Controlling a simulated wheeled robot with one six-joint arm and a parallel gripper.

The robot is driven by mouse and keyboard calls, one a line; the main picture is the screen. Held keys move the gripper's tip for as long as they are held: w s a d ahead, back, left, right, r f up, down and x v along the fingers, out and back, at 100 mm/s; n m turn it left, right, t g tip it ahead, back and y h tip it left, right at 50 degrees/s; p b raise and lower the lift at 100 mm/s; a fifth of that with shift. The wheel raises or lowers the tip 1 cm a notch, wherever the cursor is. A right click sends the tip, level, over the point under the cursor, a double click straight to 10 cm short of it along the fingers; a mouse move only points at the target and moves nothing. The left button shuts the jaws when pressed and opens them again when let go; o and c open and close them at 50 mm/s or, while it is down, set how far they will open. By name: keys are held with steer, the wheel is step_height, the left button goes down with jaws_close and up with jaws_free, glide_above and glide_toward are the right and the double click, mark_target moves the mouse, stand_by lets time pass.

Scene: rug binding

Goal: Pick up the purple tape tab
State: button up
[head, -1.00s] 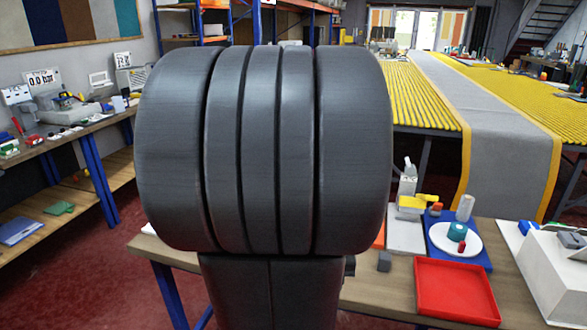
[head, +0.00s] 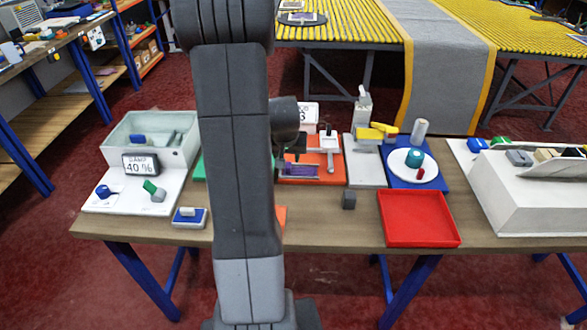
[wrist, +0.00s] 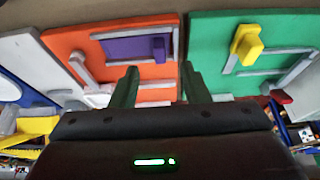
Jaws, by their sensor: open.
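The purple tape tab (wrist: 125,49) lies flat on an orange board (wrist: 70,44), in a grey frame; a small darker purple raised piece sits at its right end. In the head view the tab (head: 303,170) shows near the front of the orange board (head: 327,177), right of my arm. My gripper (wrist: 160,86) is open and empty, its two dark green fingers apart. In the wrist view the fingers lie below the tab in the picture, with no contact visible. In the head view my arm hides much of the gripper.
A green board (wrist: 225,65) with a yellow block (wrist: 246,45) lies beside the orange one. A small dark grey block (head: 349,199) and a red tray (head: 419,219) stand to the right. A pale bin (head: 150,138) is at the left. The table's front strip is mostly bare.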

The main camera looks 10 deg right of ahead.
mark_target(288, 167)
steer(key=shift+p+x, duration=0.8)
steer(key=shift+x, duration=2.5)
steer(key=shift+w+d, duration=0.1)
steer(key=shift+c, duration=0.2)
jaws_close()
